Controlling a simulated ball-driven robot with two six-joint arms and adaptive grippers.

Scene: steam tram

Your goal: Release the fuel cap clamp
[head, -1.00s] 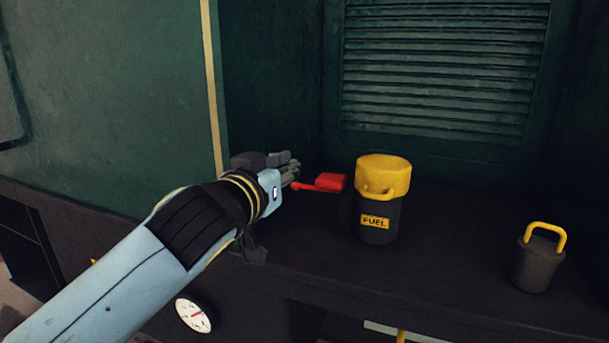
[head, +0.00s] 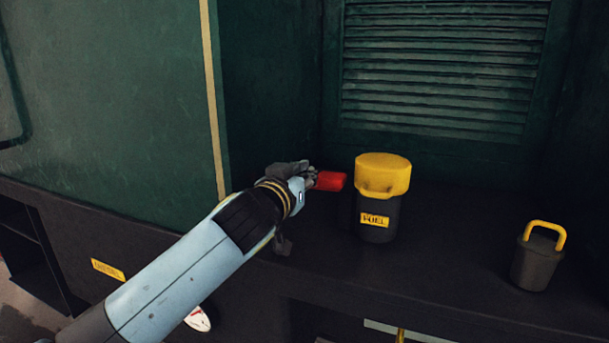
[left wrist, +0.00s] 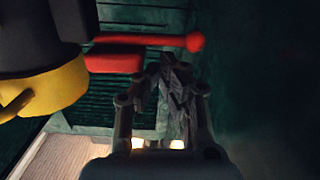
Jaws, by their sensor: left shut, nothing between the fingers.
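The fuel canister (head: 378,221) is dark with a yellow FUEL label and stands upright on the dark ledge. Its yellow cap (head: 383,170) sits on top, and also shows in the left wrist view (left wrist: 50,92). A red clamp lever (head: 331,181) sticks out to the left of the canister. In the left wrist view, a red bar with a ball end (left wrist: 194,41) lies beside a red block (left wrist: 113,63). My left gripper (head: 312,178) is shut and empty at the lever's left end, partly hiding it; I cannot tell whether they touch. My right gripper is not in view.
A small dark canister with a yellow handle (head: 545,236) stands on the ledge (head: 450,265) to the right. A louvred green wall (head: 440,70) rises behind, and a green panel (head: 110,90) stands at the left. A white gauge (head: 198,319) is partly hidden below my arm.

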